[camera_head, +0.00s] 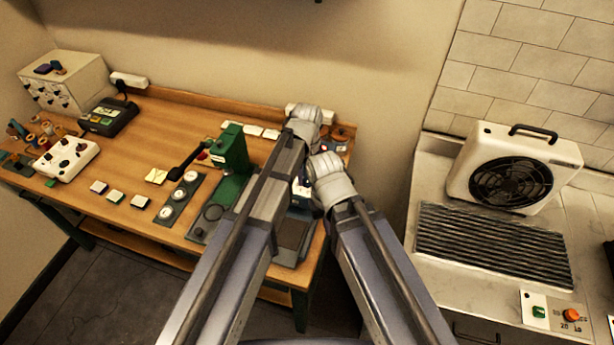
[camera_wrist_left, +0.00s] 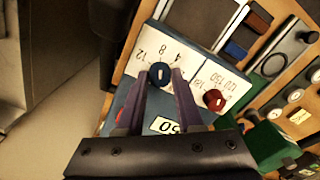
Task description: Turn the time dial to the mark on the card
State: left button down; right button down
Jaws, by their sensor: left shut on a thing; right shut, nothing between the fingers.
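My left gripper (camera_wrist_left: 161,85) is shut on this knob, a finger on each side. In the head view my left wrist (camera_head: 304,122) and my right wrist (camera_head: 330,178) are close together over the table's right end, largely hiding the panel. My right gripper's fingers are hard to make out there. A small yellow card (camera_head: 156,175) lies mid-table; its mark is too small to read.
A green press (camera_head: 231,150) stands just left of my arms. A fan unit (camera_head: 513,170) is on the right counter.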

aim_at(307, 180)
pick_arm(q)
jog(key=c, duration=0.6)
grip_release()
jog(key=shift+o, duration=0.2)
jog(key=shift+r, duration=0.1)
notch_tip(307, 180, up, 8)
jog(key=p, duration=0.8)
jog(key=shift+f, duration=0.2)
